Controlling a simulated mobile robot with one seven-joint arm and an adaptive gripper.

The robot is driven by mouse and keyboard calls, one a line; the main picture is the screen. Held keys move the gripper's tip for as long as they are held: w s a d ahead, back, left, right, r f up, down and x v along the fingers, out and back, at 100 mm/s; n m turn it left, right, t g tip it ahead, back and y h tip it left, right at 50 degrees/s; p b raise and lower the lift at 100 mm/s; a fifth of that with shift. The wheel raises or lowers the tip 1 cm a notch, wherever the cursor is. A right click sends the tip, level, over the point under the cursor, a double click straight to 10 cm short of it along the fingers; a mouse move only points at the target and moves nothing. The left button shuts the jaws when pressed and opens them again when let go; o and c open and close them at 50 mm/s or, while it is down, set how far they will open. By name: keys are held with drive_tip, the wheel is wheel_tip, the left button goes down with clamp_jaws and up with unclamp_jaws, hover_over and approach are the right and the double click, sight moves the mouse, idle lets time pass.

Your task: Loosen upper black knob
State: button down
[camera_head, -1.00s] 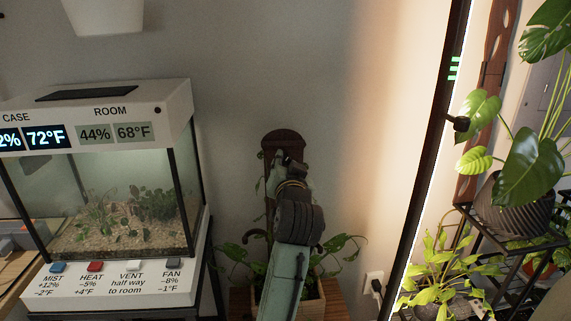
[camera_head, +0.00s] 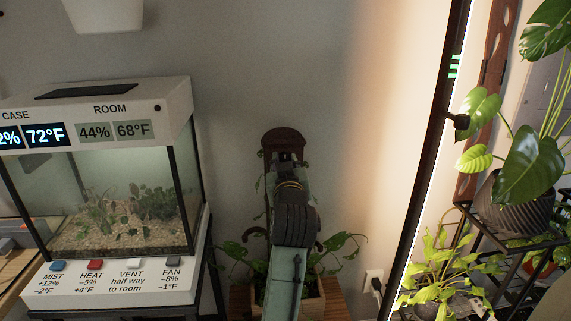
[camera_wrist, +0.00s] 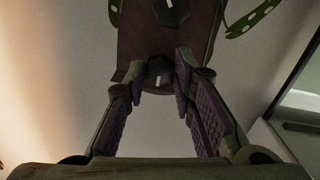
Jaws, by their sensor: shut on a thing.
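A dark reddish-brown board with a rounded end (camera_head: 283,137) stands upright against the wall, behind my gripper in the head view. In the wrist view the board (camera_wrist: 135,40) carries two black knobs, each with a short white mark. The upper black knob (camera_wrist: 158,73) is near the board's end, between my fingertips. The other knob (camera_wrist: 172,11) is farther along the board, at the picture's top edge. My gripper (camera_wrist: 159,76) is shut on the upper black knob. In the head view my gripper (camera_head: 287,158) hides the knobs.
A potted vine (camera_head: 340,243) grows around the board's foot. A glass terrarium case (camera_head: 115,190) with coloured buttons stands at left. A dark lit frame (camera_head: 428,170) and a plant rack (camera_head: 505,235) are at right. The wall around the board is clear.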

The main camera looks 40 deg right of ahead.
idle(0.4)
drive_tip(key=c, duration=1.3)
unclamp_jaws()
drive_tip(key=shift+c, duration=0.2)
drive_tip(key=v, duration=1.2)
